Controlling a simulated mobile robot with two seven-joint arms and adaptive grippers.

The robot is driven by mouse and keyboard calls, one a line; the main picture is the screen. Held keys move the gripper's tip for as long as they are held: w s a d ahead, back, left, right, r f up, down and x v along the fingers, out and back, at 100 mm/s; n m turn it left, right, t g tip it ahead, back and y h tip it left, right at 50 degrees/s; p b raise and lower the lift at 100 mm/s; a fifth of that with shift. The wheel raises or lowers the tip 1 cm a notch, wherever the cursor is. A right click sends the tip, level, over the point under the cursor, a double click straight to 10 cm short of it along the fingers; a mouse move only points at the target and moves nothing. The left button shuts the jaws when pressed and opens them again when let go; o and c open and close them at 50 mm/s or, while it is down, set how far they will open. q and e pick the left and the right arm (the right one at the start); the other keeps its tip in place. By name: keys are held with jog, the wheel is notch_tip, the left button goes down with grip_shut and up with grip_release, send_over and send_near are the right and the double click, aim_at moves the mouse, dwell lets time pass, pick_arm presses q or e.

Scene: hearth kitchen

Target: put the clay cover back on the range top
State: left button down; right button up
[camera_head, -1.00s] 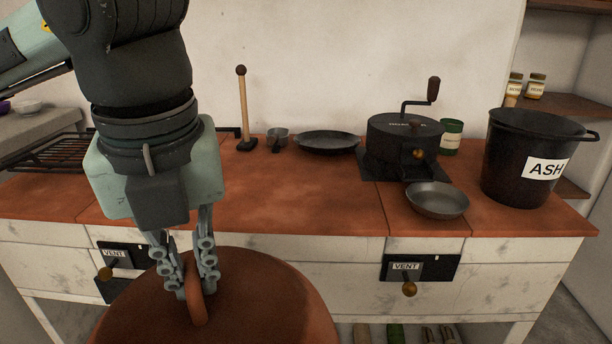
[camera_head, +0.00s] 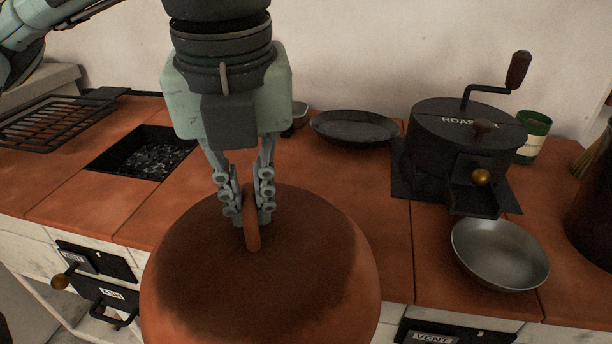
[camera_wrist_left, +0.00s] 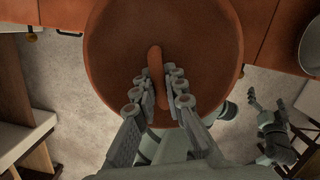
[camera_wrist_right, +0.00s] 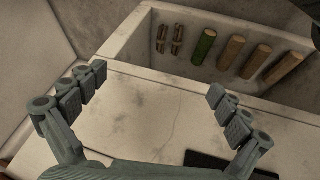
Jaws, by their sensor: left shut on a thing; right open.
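The clay cover (camera_head: 310,290) is a large round brown-orange dome with a loop handle on top. My left gripper (camera_head: 245,205) is shut on that handle and holds the cover in front of the range's front edge. In the left wrist view the cover (camera_wrist_left: 200,40) fills the upper middle, with the handle between the fingers. The range top (camera_head: 90,190) is a terracotta tiled surface, with an open square hole of grey coals (camera_head: 155,158) at its left. My right gripper (camera_wrist_right: 155,95) is open and empty, in front of a pale panel, seen in the right wrist view.
A black grate (camera_head: 45,122) lies left of the coal hole. A dark flat pan (camera_head: 353,126) lies at the back. A black roaster with a crank (camera_head: 465,130) and a metal bowl (camera_head: 500,255) stand at the right.

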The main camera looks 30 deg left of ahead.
pick_arm(q)
jog(key=w, duration=0.2)
jog(key=w+a, duration=0.1)
jog(key=w, duration=0.2)
jog(key=w+a, duration=0.1)
jog(key=w, duration=0.2)
jog(key=shift+w+a+r+p, duration=0.1)
jog(key=shift+r+p, duration=0.05)
jog(key=shift+p, duration=0.2)
jog(key=w, duration=0.2)
jog(key=w+a, duration=0.1)
jog(key=w, duration=0.1)
jog(key=shift+w, duration=0.2)
jog(key=w, duration=0.1)
jog(key=w+a+f, duration=0.1)
jog(key=w, duration=0.1)
jog(key=w+p, duration=0.1)
jog(key=shift+w+a+f, duration=0.2)
jog(key=shift+w+f, duration=0.1)
jog(key=shift+w, duration=0.05)
pick_arm(e)
jog(key=shift+g, duration=0.9)
jog(key=f, duration=0.1)
jog(key=s+d+f, duration=0.1)
jog(key=d+f, duration=0.1)
jog(key=shift+s+f, duration=0.15)
jog(key=shift+s, duration=0.25)
pick_arm(q)
jog(key=shift+f, duration=0.1)
